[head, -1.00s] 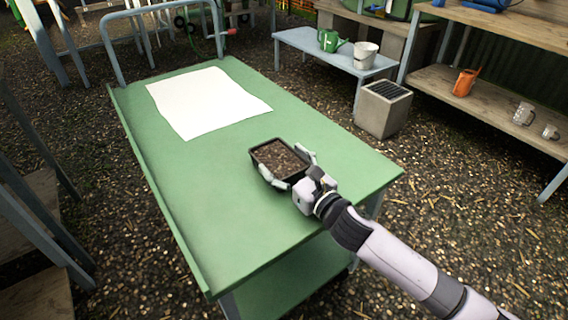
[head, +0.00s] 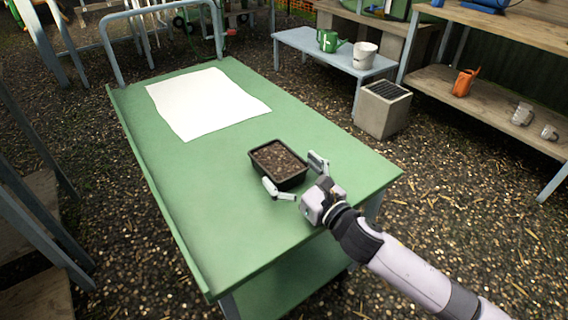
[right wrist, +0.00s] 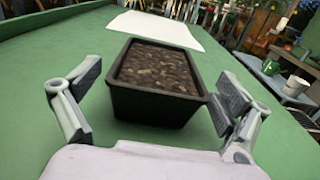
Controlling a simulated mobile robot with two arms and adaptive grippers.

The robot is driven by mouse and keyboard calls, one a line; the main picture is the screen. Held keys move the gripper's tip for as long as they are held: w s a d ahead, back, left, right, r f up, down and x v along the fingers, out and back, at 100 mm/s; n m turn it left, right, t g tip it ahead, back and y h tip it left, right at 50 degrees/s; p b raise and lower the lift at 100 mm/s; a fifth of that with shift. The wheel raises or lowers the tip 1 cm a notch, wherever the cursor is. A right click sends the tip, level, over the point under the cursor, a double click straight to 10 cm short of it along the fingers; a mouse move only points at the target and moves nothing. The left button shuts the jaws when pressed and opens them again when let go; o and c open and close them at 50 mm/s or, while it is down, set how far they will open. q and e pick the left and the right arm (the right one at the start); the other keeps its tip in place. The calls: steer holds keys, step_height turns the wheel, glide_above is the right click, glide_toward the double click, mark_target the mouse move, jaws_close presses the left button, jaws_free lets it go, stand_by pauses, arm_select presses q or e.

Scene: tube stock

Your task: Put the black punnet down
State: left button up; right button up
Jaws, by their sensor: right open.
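The black punnet (head: 279,164), filled with brown soil, sits upright on the green tabletop (head: 215,220), in front of a white sheet (head: 205,102). My right gripper (head: 297,178) is open, with its fingers spread just short of the punnet's near side. My left gripper is not in view.
The green cart has a raised metal handle (head: 160,14) at its far end. A bench with a green watering can (head: 328,40) and a white bucket (head: 364,55) stands behind. Wooden shelves (head: 490,95) are at the right. The tabletop around the punnet is clear.

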steer(key=v, duration=0.9)
steer(key=shift+s, duration=0.15)
